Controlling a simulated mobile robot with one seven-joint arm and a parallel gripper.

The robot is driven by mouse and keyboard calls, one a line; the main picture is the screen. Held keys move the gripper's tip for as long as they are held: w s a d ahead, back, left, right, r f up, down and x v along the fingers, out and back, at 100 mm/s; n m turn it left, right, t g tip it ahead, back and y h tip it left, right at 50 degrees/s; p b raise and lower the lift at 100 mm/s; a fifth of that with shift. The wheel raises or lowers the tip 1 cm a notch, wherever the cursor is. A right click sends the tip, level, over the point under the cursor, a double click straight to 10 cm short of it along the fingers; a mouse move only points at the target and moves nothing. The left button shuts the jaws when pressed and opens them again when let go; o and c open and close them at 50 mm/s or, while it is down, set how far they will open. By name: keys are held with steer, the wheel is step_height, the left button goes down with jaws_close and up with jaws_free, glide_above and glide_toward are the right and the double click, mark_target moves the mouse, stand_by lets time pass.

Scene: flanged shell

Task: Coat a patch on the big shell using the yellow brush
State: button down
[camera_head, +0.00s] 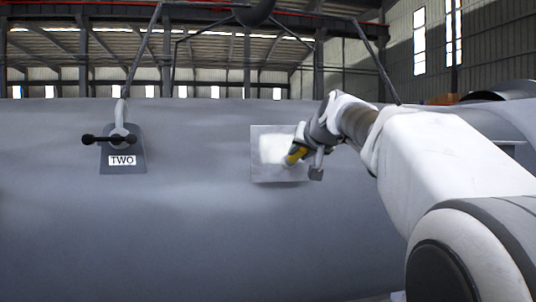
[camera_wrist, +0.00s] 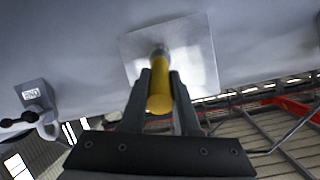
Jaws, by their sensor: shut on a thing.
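The big shell (camera_head: 190,220) is a long grey curved body across the head view. A square lighter patch (camera_head: 262,172) sits on its side, with a whiter area in its upper middle. The patch also shows in the wrist view (camera_wrist: 203,62). My gripper (camera_head: 304,152) is in front of the right part of the patch. In the wrist view my gripper (camera_wrist: 161,85) is shut on the yellow brush (camera_wrist: 160,98). The brush's far end points at the patch and appears to touch it, but its tip is partly hidden. The brush also shows in the head view (camera_head: 296,154).
Thin struts rise above the shell. The shell surface below the patch is clear.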

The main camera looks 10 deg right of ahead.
steer(key=shift+d, duration=2.9)
steer(key=shift+a+r+p, duration=0.7)
steer(key=shift+a+p, duration=0.3)
steer(key=shift+a, duration=5.9)
steer(key=shift+d+b, duration=0.95)
steer(key=shift+d, duration=5.95)
steer(key=a+p, duration=0.1)
steer(key=a, duration=1.3)
